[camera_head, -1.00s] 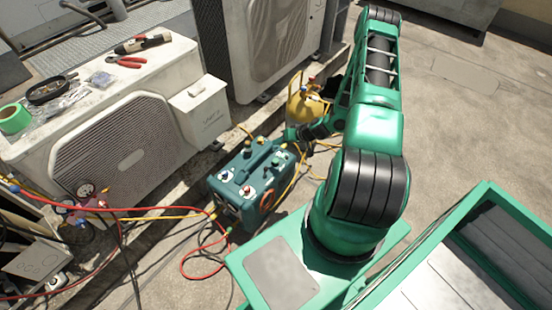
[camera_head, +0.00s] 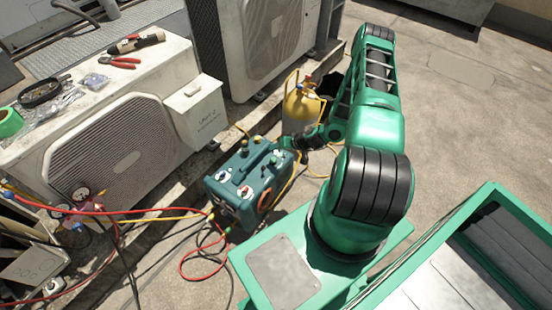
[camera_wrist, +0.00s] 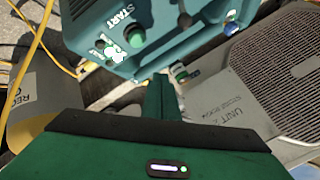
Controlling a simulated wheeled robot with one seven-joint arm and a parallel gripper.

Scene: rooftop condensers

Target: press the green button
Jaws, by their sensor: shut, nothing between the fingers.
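The green button (camera_wrist: 135,37) is a round knob on the teal machine (camera_wrist: 170,22), beside a white START label, in the wrist view. My gripper (camera_wrist: 160,82) is shut and empty, pointing at the machine. Its fingertips appear below the button in that view and apart from it; the exact depth gap is hard to tell. In the head view the teal machine (camera_head: 240,187) stands on the roof floor, and my arm reaches to its far right end. There my wrist and the machine's handle crowd the view, and I cannot make out the button.
A yellow cylinder (camera_head: 300,108) stands just behind the machine. A white condenser (camera_head: 125,140) is at left with tools and green tape on top. Another condenser (camera_head: 265,40) is behind. Red, yellow and black hoses (camera_head: 195,262) lie around the machine. Open floor is at right.

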